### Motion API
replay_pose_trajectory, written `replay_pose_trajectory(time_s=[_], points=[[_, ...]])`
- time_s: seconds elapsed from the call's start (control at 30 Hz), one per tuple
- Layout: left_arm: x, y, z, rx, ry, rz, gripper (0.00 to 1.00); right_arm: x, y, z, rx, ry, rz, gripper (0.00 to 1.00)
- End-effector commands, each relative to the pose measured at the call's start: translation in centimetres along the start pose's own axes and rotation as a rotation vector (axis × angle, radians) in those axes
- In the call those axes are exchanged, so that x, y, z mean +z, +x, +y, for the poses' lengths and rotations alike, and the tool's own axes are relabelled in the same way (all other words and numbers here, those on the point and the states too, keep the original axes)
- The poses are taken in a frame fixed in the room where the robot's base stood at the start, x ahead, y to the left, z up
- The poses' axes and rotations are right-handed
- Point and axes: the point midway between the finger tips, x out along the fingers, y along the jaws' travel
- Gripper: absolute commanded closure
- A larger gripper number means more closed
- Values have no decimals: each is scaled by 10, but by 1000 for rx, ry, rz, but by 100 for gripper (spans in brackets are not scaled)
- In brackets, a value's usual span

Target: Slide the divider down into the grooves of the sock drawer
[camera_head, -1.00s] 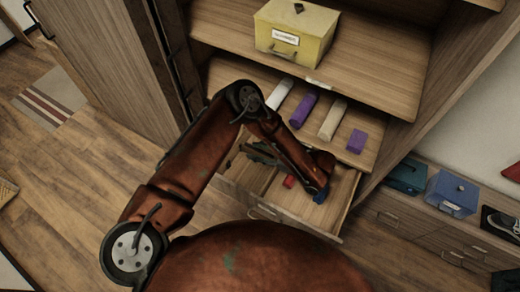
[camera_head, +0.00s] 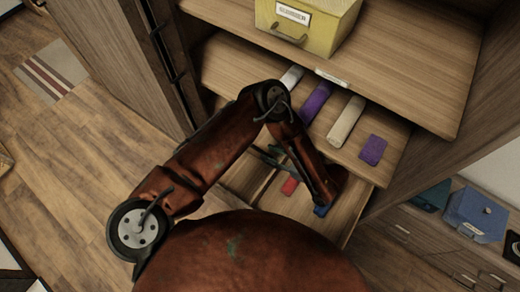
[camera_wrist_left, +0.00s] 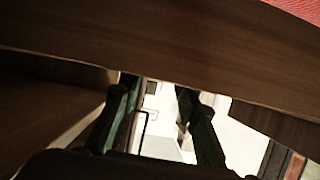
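The open wooden sock drawer (camera_head: 345,222) lies under my left arm, and much of its inside is hidden. A red item (camera_head: 290,186) and a blue item (camera_head: 321,211) show in it. My left gripper (camera_head: 277,158) is over the drawer, partly hidden by my forearm. In the left wrist view its two dark green fingers (camera_wrist_left: 160,100) stand well apart with a bright gap between them. A dark wooden panel (camera_wrist_left: 160,50) crosses that view close to the fingertips; I cannot tell whether it is the divider or part of the drawer. My right gripper is not in view.
A shelf above the drawer holds a white roll (camera_head: 291,77), a purple roll (camera_head: 315,101), a cream roll (camera_head: 346,119) and a small purple block (camera_head: 373,149). A yellow box (camera_head: 305,25) stands higher up. A blue box (camera_head: 476,214) sits on the low cabinet at right.

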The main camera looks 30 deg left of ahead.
Motion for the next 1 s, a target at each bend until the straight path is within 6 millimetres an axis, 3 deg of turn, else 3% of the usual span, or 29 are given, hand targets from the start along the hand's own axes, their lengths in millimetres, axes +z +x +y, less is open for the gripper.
replay_pose_trajectory(time_s=[0.27,0.6,0.83,1.0], points=[[-4,23,1,6,-6,3,70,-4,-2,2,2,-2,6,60],[0,66,-2,10,-4,2,70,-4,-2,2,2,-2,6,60],[-1,68,-1,11,-4,1,70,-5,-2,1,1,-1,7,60],[-1,67,-1,11,-4,1,81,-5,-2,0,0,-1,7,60]])
